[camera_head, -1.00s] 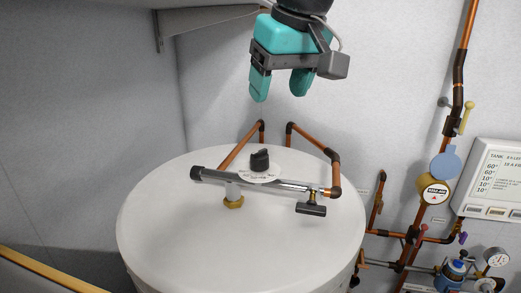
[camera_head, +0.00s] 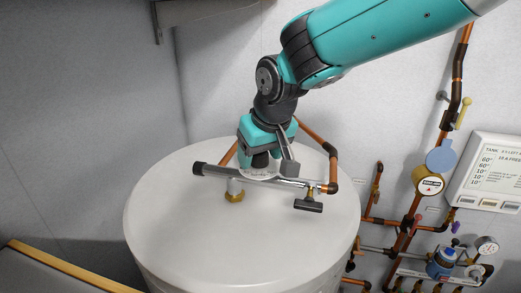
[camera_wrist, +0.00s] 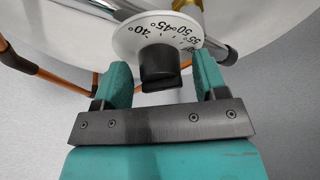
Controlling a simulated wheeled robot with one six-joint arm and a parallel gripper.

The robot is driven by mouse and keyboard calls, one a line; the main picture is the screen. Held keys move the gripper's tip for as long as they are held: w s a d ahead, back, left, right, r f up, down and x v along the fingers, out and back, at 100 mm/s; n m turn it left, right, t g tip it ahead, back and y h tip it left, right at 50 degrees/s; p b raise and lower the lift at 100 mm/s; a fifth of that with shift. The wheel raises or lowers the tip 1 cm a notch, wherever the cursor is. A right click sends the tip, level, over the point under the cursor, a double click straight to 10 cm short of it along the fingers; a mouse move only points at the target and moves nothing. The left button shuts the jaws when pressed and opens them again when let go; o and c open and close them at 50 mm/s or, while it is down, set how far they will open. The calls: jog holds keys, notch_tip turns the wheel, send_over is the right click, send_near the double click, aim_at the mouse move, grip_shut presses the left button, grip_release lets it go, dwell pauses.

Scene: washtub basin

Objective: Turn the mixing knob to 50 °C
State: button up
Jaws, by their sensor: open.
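The black mixing knob (camera_wrist: 159,68) sits on a white dial plate (camera_wrist: 135,38) with printed marks of 40°, 45°, 50° and 55°. In the head view the dial plate (camera_head: 259,172) is on a chrome mixer bar (camera_head: 225,172) above the white tub lid. My gripper (camera_wrist: 155,80) is open, with one teal finger on each side of the knob. A gap shows on the left of the knob; the right finger is closer. I cannot tell whether it touches. In the head view my gripper (camera_head: 259,160) is at the knob and partly hides it.
Copper pipes (camera_head: 320,135) rise behind the mixer. A small black-handled valve (camera_head: 308,205) hangs at the bar's right end. The round white tub (camera_head: 190,250) has a clear front. More pipes, gauges and a white panel (camera_head: 490,170) are on the right wall.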

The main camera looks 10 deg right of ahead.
jog(key=shift+c, duration=0.3)
jog(key=c, duration=0.8)
jog(key=shift+c, duration=0.2)
jog(key=shift+w+n+y+b, duration=0.1)
jog(key=shift+n+y+b, duration=0.4)
jog(key=shift+n, duration=0.8)
jog(key=shift+n+g+y+b, duration=0.35)
jog(key=shift+n+g, duration=0.25)
jog(key=shift+n, duration=0.9)
jog(key=shift+r, duration=0.1)
jog(key=o, duration=0.9)
